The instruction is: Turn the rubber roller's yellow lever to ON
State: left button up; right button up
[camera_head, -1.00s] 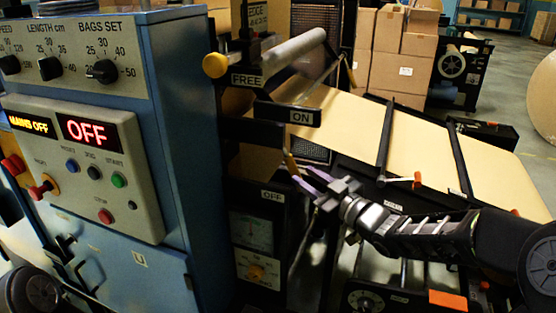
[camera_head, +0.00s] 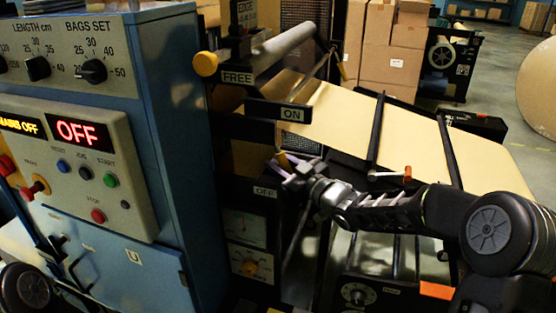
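The yellow lever (camera_head: 283,160) is a short handle on the roller unit, between the ON plate (camera_head: 291,113) above and the OFF plate (camera_head: 265,192) below, nearer to OFF. My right gripper (camera_head: 279,167), with purple fingers, is at the lever and overlaps it in the picture. The fingers hide part of the lever, and I cannot tell whether they are shut on it. The roller (camera_head: 285,48) is a grey bar with a yellow end knob (camera_head: 205,64), above the FREE plate (camera_head: 237,78). My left gripper is not in view.
A blue machine cabinet (camera_head: 185,130) with a control panel (camera_head: 70,165) reading OFF stands at the left. A sloping kraft paper sheet (camera_head: 345,120) with dark bars lies behind my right arm. Cardboard boxes (camera_head: 390,60) are stacked behind. Open floor shows at the right.

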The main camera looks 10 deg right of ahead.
jog(key=shift+w+a, duration=0.15)
jog(key=shift+w, duration=0.1)
grip_shut()
dwell(1.4)
